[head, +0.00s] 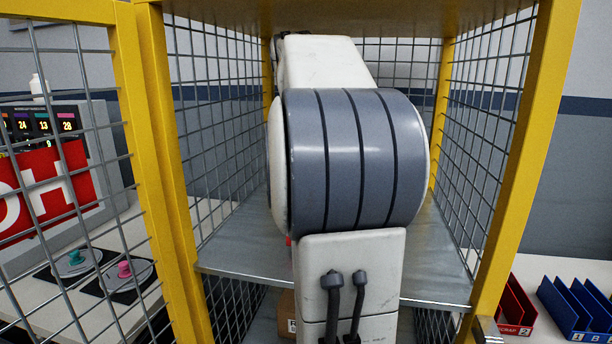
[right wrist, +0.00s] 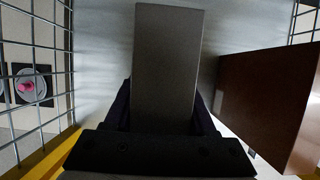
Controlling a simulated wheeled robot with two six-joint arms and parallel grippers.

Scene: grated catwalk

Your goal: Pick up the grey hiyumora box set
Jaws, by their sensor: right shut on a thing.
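The grey box (right wrist: 165,65) is a plain, upright-looking block in the middle of the right wrist view. My right gripper (right wrist: 163,112) is shut on it, with a dark finger along each side. Its lower end is hidden behind the gripper's dark body. In the head view my own large arm links cover the middle of the cage, so the grey box and the right gripper are hidden there. My left gripper is in neither view.
A yellow-framed mesh cage (head: 168,170) has a grey metal shelf (head: 240,245). A brown box (right wrist: 268,100) stands close right of the grey box. A cardboard box (head: 287,311) shows low down. Red (head: 516,305) and blue bins (head: 578,308) stand outside right.

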